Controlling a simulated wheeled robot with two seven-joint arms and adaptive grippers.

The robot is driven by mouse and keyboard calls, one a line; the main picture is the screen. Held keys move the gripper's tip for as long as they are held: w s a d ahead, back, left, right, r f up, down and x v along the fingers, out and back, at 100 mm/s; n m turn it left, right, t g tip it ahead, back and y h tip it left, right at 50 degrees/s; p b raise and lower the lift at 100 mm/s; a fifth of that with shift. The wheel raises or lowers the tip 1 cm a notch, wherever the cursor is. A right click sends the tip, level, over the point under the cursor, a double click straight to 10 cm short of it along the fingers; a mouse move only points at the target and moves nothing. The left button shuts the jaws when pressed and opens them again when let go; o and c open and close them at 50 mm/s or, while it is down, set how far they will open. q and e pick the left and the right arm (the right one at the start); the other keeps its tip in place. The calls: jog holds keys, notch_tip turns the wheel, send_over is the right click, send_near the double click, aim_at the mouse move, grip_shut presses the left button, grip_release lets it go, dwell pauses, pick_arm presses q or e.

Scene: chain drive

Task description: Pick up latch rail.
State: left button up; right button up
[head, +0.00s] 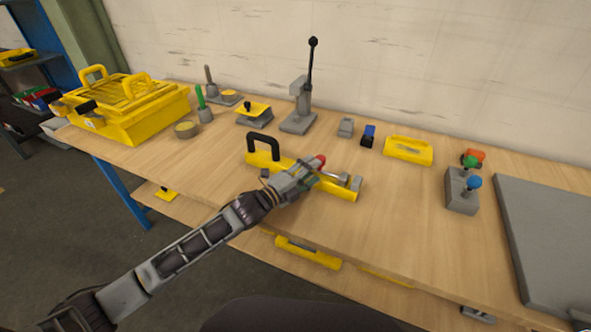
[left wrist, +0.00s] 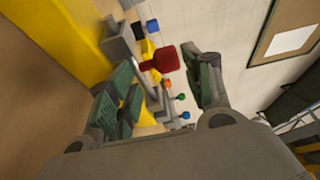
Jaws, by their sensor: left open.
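A yellow bar with a black handle at its left end, apparently the latch rail (head: 344,191), lies on the bench in the middle of the head view. A metal rod with a red knob (left wrist: 163,62) stands by grey fittings on it. My left gripper (head: 312,170) is over the middle of the bar and hides part of it. In the left wrist view, my left gripper (left wrist: 165,90) has its green-padded fingers apart, with the red knob showing between them. Contact with the knob cannot be told. The yellow bar also fills the wrist view's upper left (left wrist: 65,38). My right gripper is out of view.
A yellow crate (head: 150,125) stands at the bench's left end. A lever press (head: 298,120) and small fixtures line the back. A yellow handle piece (head: 408,151), a grey block with coloured knobs (head: 462,195) and a grey plate (head: 550,240) are to the right.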

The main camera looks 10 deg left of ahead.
pick_arm(q)
jog(key=shift+w+d, duration=0.45)
jog(key=shift+w, duration=0.1)
grip_shut()
jog(key=shift+r, duration=0.1)
dwell(0.4)
